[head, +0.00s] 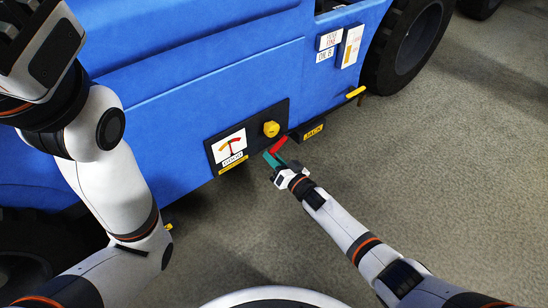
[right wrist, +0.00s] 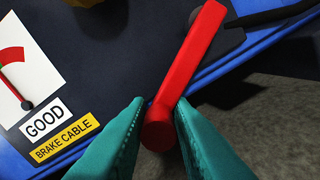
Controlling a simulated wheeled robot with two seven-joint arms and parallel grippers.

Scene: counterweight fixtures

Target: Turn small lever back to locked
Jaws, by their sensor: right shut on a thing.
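The small red lever (head: 278,144) is at the lower right edge of the dark panel on the blue machine. In the right wrist view the red lever (right wrist: 187,72) slants from upper right down to a round end between my fingers. My right gripper (head: 270,158) has teal fingers. In the right wrist view my right gripper (right wrist: 160,128) is shut on the lever's rounded lower end, one finger on each side.
Left of the lever are a gauge card (head: 229,147) marked GOOD, a yellow BRAKE CABLE label (head: 233,165) and a yellow knob (head: 271,129). A JACK label (head: 313,131) and a yellow handle (head: 355,92) lie to the right. Open floor is at the right.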

